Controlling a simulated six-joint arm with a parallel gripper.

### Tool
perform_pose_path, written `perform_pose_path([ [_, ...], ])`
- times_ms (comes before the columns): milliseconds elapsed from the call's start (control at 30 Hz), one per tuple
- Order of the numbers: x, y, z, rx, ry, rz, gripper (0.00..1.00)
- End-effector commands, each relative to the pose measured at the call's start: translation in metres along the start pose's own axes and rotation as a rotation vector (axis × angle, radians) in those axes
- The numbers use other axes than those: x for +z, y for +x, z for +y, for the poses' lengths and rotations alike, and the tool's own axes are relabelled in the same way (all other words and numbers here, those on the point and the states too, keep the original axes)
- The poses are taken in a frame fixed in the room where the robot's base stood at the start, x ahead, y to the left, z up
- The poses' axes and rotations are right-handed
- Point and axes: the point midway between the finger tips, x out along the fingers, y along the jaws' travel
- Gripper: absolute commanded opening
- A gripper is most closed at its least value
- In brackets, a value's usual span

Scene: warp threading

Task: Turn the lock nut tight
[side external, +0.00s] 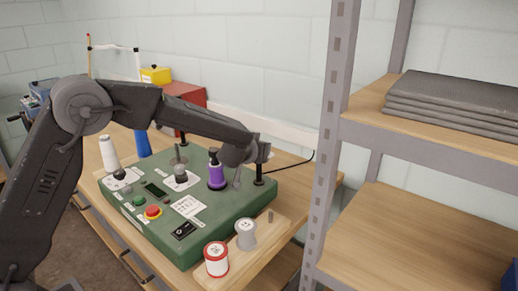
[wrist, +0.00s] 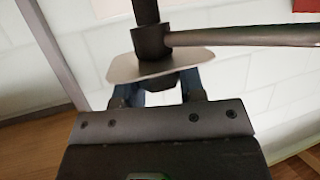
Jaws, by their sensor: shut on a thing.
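My gripper (wrist: 160,88) is at the dark post (side external: 259,180) on the back right corner of the green machine (side external: 150,222). In the wrist view, its two blue-grey fingers reach up under a thin grey plate (wrist: 125,68). They are shut on a dark piece just below the plate, seemingly the lock nut (wrist: 161,83); the plate and fingers hide most of it. Above the plate stands a dark collar (wrist: 152,42) with a rod (wrist: 245,36) running to the right. In the side external view, the gripper (side external: 262,152) hides the nut.
A purple thread cone (side external: 216,174) stands close to the left of my gripper. A red spool (side external: 216,262) and a grey spool (side external: 246,235) stand on the wooden board at the front right. A metal shelf upright (side external: 330,130) rises to the right.

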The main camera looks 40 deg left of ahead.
Motion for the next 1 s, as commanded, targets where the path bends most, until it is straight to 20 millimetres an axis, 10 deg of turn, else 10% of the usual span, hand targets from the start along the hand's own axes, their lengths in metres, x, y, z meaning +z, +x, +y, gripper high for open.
perform_pose_path([
  [1000,-0.0010,-0.0001,0.0002,0.150,0.061,0.003,0.13],
])
